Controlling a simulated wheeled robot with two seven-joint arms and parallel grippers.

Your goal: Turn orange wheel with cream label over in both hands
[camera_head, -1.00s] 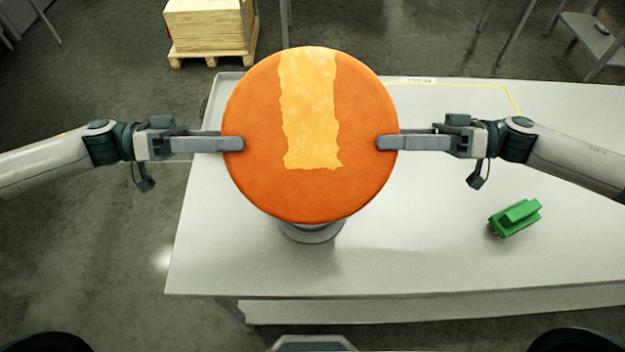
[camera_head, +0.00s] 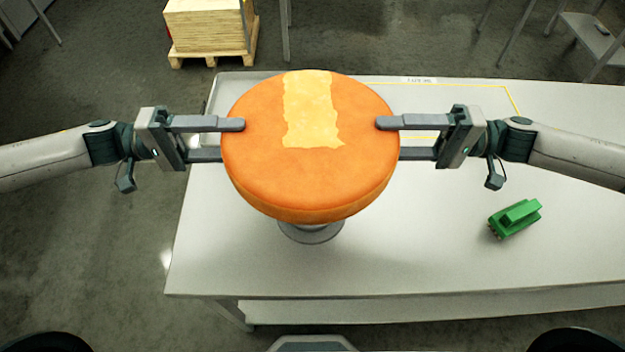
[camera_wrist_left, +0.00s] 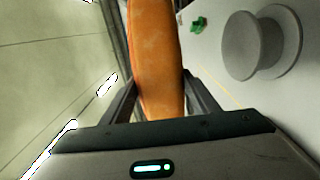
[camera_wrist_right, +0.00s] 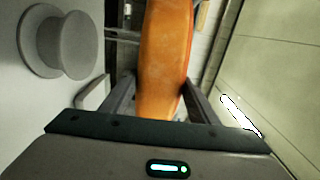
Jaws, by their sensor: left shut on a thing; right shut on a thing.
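The orange wheel (camera_head: 310,180) is held in the air between my two grippers, above a grey pedestal. Its broad face with the cream label (camera_head: 312,110) is up and tilted towards the head camera, and its near rim shows. My left gripper (camera_head: 228,138) is shut on its left edge, one finger over the top face and one below. My right gripper (camera_head: 392,138) grips the right edge the same way. The wheel's rim shows between the fingers in the left wrist view (camera_wrist_left: 155,60) and the right wrist view (camera_wrist_right: 165,55). The wheel's underside is hidden in the head view.
The grey pedestal (camera_head: 312,233) stands on the white table (camera_head: 420,255) below the wheel, clear of it in the wrist views. A green object (camera_head: 515,218) lies on the table at the right. A loaded pallet (camera_head: 208,30) stands on the floor behind. The table's right side is mostly free.

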